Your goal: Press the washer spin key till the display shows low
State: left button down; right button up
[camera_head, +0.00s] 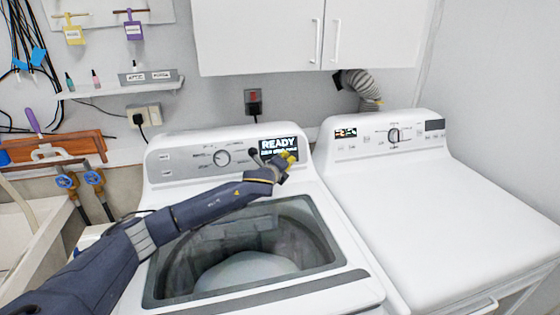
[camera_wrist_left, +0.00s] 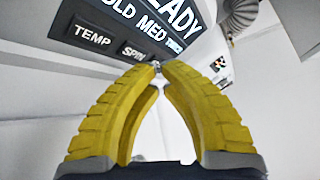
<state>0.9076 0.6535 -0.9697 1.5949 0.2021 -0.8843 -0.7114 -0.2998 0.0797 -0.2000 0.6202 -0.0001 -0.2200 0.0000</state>
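The white washer (camera_head: 350,290) has a grey control panel with a black display (camera_head: 278,144). The display reads READY in large letters, with a smaller line below. In the left wrist view that line shows "OLD MED" and a further word too blurred to read. Below the display are a TEMP key (camera_wrist_left: 93,36) and a SPIN key (camera_wrist_left: 133,53). My left gripper (camera_wrist_left: 158,67) has its yellow fingertips together, empty, close to the right of the SPIN key. Contact with the panel cannot be told. In the head view the gripper (camera_head: 287,158) hides the keys. My right gripper is not in view.
The washer tub (camera_head: 255,270) shows through the glass lid under my left arm. A white dryer (camera_head: 450,200) stands right of the washer. Wall cabinets (camera_head: 260,40) hang above. A sink counter (camera_head: 25,220) with blue-handled valves (camera_head: 66,181) is at left.

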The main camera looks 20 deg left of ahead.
pick_arm(q)
jog(key=shift+w, duration=0.1)
dwell(0.6)
jog(key=shift+w+a+f, duration=0.15)
jog(key=shift+w+a, duration=0.05)
jog(key=shift+w, duration=0.05)
jog(key=shift+w+a+f, duration=0.1)
jog(key=shift+w+a, duration=0.1)
jog(key=shift+w, duration=0.05)
dwell(1.0)
jog(key=shift+s, duration=0.1)
jog(key=shift+s+d+r, duration=0.25)
jog(key=shift+s+d, duration=0.15)
jog(key=shift+s, duration=0.1)
dwell(0.4)
jog(key=shift+s+d+r, duration=0.3)
jog(key=shift+s+d, duration=0.15)
jog(key=shift+s, duration=0.2)
jog(key=shift+s+d+r, duration=0.25)
jog(key=shift+s+d, duration=0.15)
jog(key=shift+s, duration=0.25)
jog(key=shift+s+d+r, duration=0.3)
jog(key=shift+s+d, duration=0.15)
jog(key=shift+s, duration=0.2)
